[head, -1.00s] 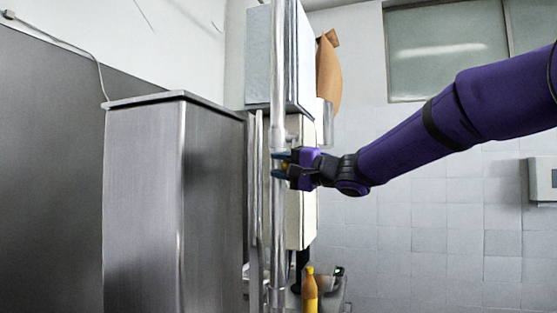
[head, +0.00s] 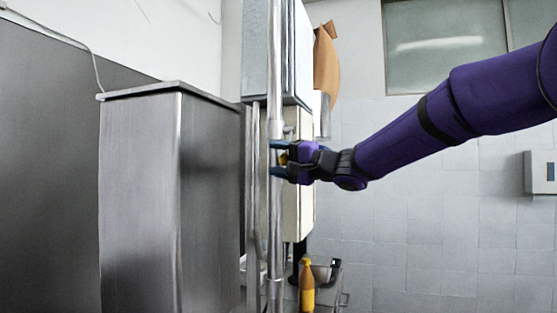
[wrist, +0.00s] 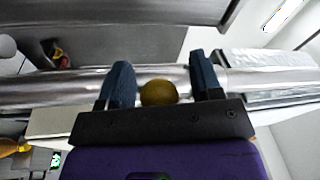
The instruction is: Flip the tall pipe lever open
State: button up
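The tall steel pipe (head: 274,215) stands upright in the head view, left of my gripper. In the wrist view the pipe (wrist: 60,88) runs across the picture behind the fingers. A small brass-yellow ball knob (wrist: 158,93) sits between the two blue fingers, nearer the left one, with a gap on each side. The lever's attachment to the pipe is hidden.
A steel cabinet (head: 140,200) stands left of the pipe. A grey wall box (head: 262,50) is behind the pipe's upper part. A yellow bottle (head: 307,288) stands low near the pipe's right side. The tiled wall area on the right is mostly clear.

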jog(key=v, duration=1)
jog(key=shift+s+d, duration=0.2)
jog(key=shift+d, duration=0.15)
jog(key=shift+f, duration=0.1)
